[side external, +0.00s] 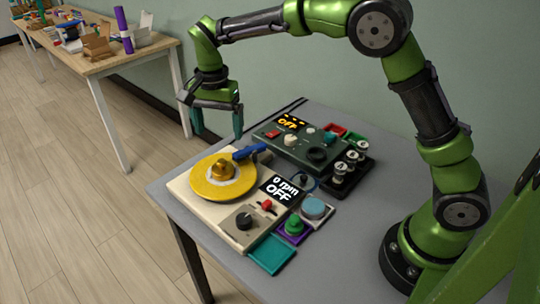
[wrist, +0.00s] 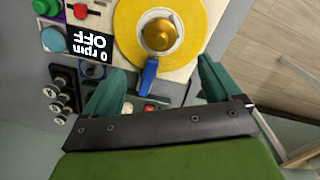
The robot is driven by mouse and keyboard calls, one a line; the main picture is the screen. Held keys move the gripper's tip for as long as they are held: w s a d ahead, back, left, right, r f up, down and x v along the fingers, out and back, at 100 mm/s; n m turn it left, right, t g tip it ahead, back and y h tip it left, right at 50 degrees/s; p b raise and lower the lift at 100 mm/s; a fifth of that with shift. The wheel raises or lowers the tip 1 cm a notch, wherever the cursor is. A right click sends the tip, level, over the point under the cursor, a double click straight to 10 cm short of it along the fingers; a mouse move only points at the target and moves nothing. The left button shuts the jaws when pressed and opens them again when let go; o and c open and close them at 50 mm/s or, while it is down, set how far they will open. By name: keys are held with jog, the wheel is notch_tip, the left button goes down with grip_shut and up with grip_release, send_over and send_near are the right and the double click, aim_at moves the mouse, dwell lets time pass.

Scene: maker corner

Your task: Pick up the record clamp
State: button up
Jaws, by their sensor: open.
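The record clamp is most likely the gold knob-shaped piece (side external: 222,169) at the centre of the yellow disc (side external: 206,187) on the turntable (side external: 188,202). In the wrist view the gold clamp (wrist: 159,34) sits upright on the disc, beyond my fingertips. My gripper (side external: 215,122) is open and empty, with its green fingers pointing down above and behind the turntable. In the wrist view its fingers (wrist: 163,84) are spread, with the blue tonearm (wrist: 149,75) showing between them. The turntable display reads 0 rpm and OFF.
A dark control box (side external: 290,148) stands behind the turntable, beside a rack of several small jars (side external: 350,165). Small trays with a green knob (side external: 294,225) and a blue-grey puck (side external: 314,208) lie at the right. A wooden table (side external: 110,62) with clutter stands far left.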

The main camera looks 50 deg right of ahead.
send_over(221, 161)
jog(key=f, duration=0.5)
jog(key=shift+w+d, duration=0.15)
jog(key=shift+d, duration=0.2)
jog(key=shift+a+f, duration=0.15)
jog(key=shift+f, duration=1.25)
jog(key=shift+a+f, duration=0.15)
jog(key=shift+f, duration=1.2)
jog(key=shift+c, duration=0.4)
jog(key=shift+r, duration=0.1)
jog(key=c, duration=1.2)
